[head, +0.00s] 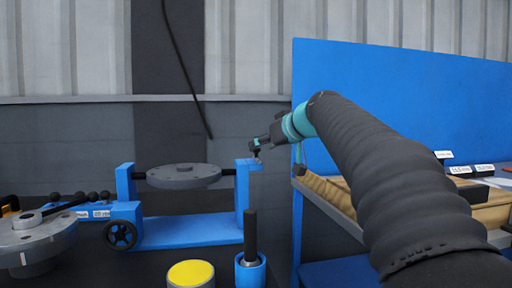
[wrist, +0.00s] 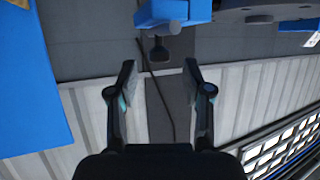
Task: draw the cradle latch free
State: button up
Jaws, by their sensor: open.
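The blue cradle (head: 190,231) carries a grey flanged disc (head: 183,176) between its two uprights. The cradle latch shows as a small dark knob (wrist: 159,50) on a short stem, standing out from the blue upright (wrist: 162,12) in the wrist view. In the head view the top of the right upright (head: 246,200) is partly behind my gripper (head: 256,145). In the wrist view my gripper (wrist: 159,70) is open and empty. The knob lies midway between the finger directions, just beyond the fingertips, with no contact visible.
A blue panel (head: 400,90) and a shelf with boxes (head: 330,190) stand to the right. A yellow-topped cylinder (head: 190,273) and a dark-handled tool in a blue holder (head: 250,240) stand in front. Another flanged part (head: 30,240) is at left.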

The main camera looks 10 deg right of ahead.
aim_at(257, 154)
jog(key=shift+x, duration=2.1)
grip_shut()
